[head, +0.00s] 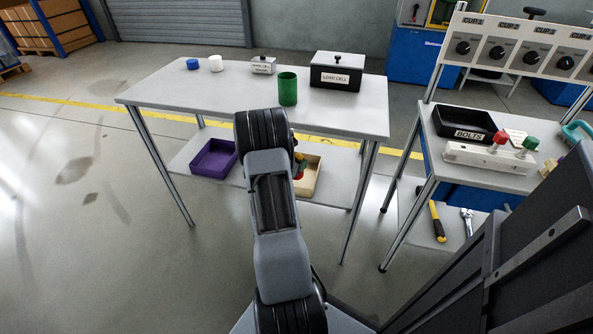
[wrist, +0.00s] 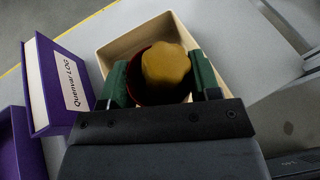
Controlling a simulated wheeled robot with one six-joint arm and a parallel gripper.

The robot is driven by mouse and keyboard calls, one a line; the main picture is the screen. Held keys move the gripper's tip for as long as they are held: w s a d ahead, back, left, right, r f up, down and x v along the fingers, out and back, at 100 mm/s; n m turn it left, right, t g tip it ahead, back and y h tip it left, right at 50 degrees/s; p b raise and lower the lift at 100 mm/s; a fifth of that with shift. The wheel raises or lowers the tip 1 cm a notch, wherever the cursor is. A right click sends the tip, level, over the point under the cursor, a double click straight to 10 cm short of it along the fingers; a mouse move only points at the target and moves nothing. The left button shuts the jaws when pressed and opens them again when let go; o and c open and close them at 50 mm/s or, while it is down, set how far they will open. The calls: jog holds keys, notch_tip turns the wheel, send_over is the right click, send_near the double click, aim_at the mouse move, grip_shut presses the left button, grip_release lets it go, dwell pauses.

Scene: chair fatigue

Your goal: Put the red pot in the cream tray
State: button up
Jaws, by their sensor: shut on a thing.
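The red pot (wrist: 140,93) is between the two green fingers of my gripper (wrist: 161,82) in the wrist view, and they are shut on it. A mustard-yellow rounded thing (wrist: 167,64) shows in the pot's mouth and hides much of it. The cream tray (wrist: 117,48) lies beyond and below the pot in the wrist view. In the head view the cream tray (head: 313,182) is on the lower shelf of the table, partly behind my arm. Whether the pot touches the tray floor cannot be told.
A purple Quenvar LOG book (wrist: 45,85) stands left of the cream tray. A purple tray (head: 213,158) is on the same shelf. The tabletop (head: 200,95) above carries a green cup (head: 287,88) and a load cell box (head: 337,71). Table legs flank the shelf.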

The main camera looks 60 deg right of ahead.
jog(key=shift+d+f, duration=0.15)
jog(key=shift+f, duration=0.1)
jog(key=shift+w+d+f+b, duration=0.15)
jog(key=shift+f+b, duration=0.3)
jog(key=shift+f, duration=0.45)
jog(key=shift+w+d+f+b, duration=0.1)
jog(key=shift+f+b, duration=0.35)
jog(key=shift+f, duration=0.45)
jog(key=shift+f, duration=0.15)
jog(key=shift+f, duration=0.1)
jog(key=o, duration=0.9)
